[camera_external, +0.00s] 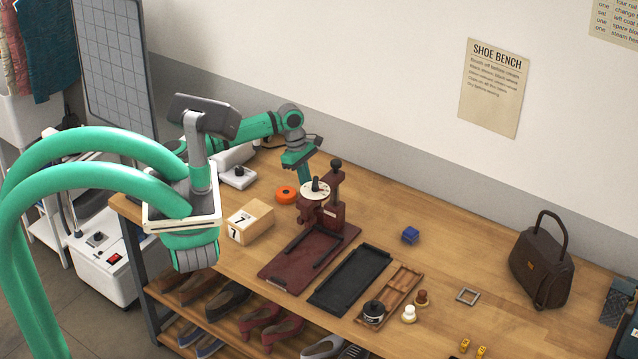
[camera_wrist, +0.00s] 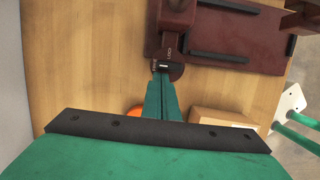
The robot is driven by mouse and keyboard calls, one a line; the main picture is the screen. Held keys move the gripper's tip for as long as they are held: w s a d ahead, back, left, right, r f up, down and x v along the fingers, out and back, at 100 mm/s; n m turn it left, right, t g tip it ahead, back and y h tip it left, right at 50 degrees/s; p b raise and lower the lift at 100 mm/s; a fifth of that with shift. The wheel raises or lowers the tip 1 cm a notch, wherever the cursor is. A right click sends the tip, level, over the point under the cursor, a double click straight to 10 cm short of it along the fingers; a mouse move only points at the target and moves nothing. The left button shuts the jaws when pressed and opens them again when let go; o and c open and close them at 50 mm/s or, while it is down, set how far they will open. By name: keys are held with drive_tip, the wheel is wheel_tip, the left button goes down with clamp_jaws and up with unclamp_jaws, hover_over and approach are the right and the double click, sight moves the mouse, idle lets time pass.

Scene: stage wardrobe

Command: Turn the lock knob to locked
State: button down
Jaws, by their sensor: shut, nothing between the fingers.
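A dark red stand (camera_external: 322,212) with a pale dial and black knob on top is on the wooden bench. In the wrist view, the stand (camera_wrist: 175,15) carries a small dark round plate (camera_wrist: 177,72) with pale lettering, too small to read surely, and a light bar that seems to be the lock knob (camera_wrist: 162,67). My gripper (camera_wrist: 162,78) is shut and empty, its green fingertips right at this knob. I cannot tell if they touch it. In the external view, my gripper (camera_external: 300,168) comes down behind the stand, where the lock knob and fingertips are hidden.
A dark red board (camera_external: 290,262), a black tray (camera_external: 350,279) and a wooden tray (camera_external: 402,281) lie in front. A blue cube (camera_external: 410,235) is to the right, with bare bench around it.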

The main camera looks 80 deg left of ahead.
drive_tip(key=shift+w+m, duration=0.3)
drive_tip(key=shift+m, duration=0.7)
drive_tip(key=m, duration=0.2)
drive_tip(key=w+m+g, duration=0.1)
drive_tip(key=m, duration=0.1)
drive_tip(key=w+m+g, duration=0.1)
drive_tip(key=m, duration=0.2)
drive_tip(key=shift+w+d+h, duration=0.1)
drive_tip(key=shift+w+h, duration=0.05)
drive_tip(key=shift+h, duration=0.25)
drive_tip(key=shift+w+d, duration=0.3)
drive_tip(key=shift+w, duration=0.05)
drive_tip(key=shift+w+d, duration=0.2)
drive_tip(key=shift+d, duration=0.1)
drive_tip(key=shift+s, duration=0.15)
idle(0.5)
